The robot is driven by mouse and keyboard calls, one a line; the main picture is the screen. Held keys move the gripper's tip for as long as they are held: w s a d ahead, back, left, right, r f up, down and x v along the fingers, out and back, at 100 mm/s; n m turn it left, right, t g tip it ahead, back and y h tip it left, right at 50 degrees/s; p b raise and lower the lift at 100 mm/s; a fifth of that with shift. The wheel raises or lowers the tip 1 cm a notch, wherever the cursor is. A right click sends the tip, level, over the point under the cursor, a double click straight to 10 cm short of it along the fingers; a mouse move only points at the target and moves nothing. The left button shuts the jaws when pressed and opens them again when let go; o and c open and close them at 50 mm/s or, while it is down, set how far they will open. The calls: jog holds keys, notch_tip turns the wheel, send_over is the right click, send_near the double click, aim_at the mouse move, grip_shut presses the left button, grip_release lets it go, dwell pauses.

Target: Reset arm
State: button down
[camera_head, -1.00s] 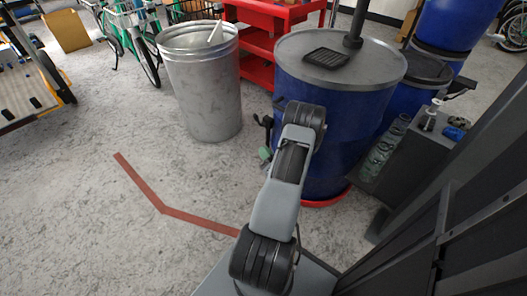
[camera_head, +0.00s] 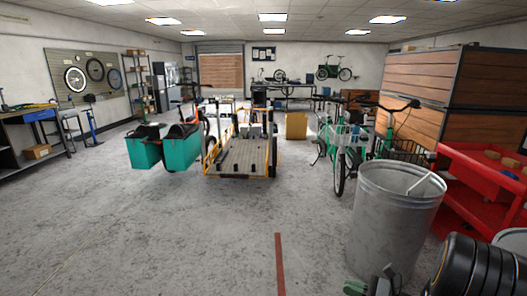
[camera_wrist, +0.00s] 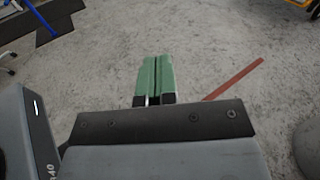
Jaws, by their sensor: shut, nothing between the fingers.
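My gripper (camera_wrist: 155,80) shows in the wrist view with its two green fingers side by side, closed together with nothing between them. Bare concrete floor lies beyond the fingertips. In the head view only part of my gripper (camera_head: 372,288) and a dark arm joint show at the bottom right edge. The rest of the arm is out of that view.
A grey metal bin (camera_head: 392,225) stands close on the right, with a red shelf cart (camera_head: 480,190) beside it. A cargo bike (camera_head: 243,155) and green bikes (camera_head: 345,150) stand farther back. A red floor line (camera_head: 280,262) runs ahead. The floor at left is clear.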

jog(key=s+a+r+n+g+h+p, duration=0.2)
jog(key=s+a+r+n+g+p, duration=0.1)
jog(key=a+r+n+g+p, duration=0.25)
jog(key=s+a+r+n+g+h+p, duration=0.2)
jog(key=s+a+r+n+g, duration=0.2)
jog(key=a+r+n+g, duration=0.25)
jog(key=s+r+n+t+h+p, duration=0.3)
jog(key=r+n+t+h+p, duration=0.2)
jog(key=r+n+h+p, duration=0.3)
notch_tip(320, 180, up, 7)
jog(key=n+h, duration=0.1)
jog(key=n, duration=0.3)
jog(key=shift+f+n, duration=0.2)
jog(key=shift+n, duration=0.2)
jog(key=shift+s, duration=0.1)
